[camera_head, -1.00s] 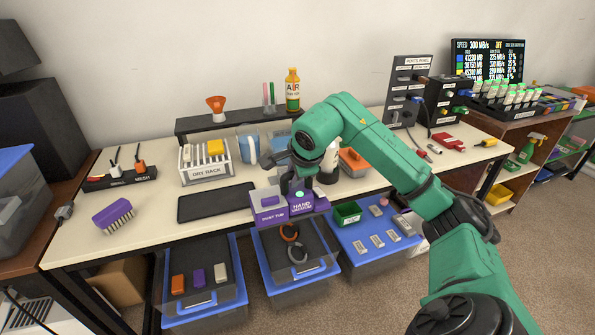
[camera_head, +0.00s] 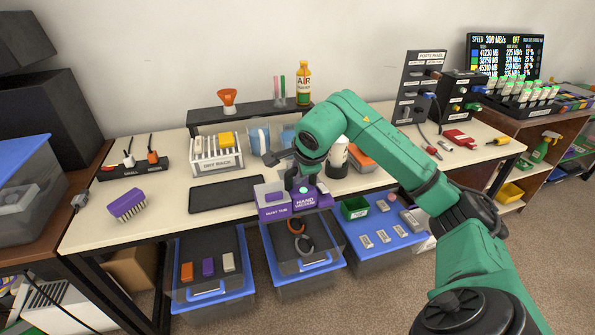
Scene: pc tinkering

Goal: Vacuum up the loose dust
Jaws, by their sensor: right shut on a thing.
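The purple and grey hand vacuum (camera_head: 303,202) is at the front edge of the workbench, just right of the dark mat. A grey-topped box labelled as a dust tub (camera_head: 271,200) is directly to its left. My right gripper (camera_head: 303,187) comes down from above and is shut on the vacuum's top; its fingertips are partly hidden. I cannot tell whether the vacuum is lifted off its place. I cannot make out loose dust in this view. My left gripper is not in view.
A dark mat (camera_head: 222,195) lies on the bench below the white drying rack (camera_head: 216,158). A purple brush (camera_head: 127,204) lies at the left. Blue-rimmed bins (camera_head: 303,290) stand below the front edge. The bench's left front part (camera_head: 95,238) is clear.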

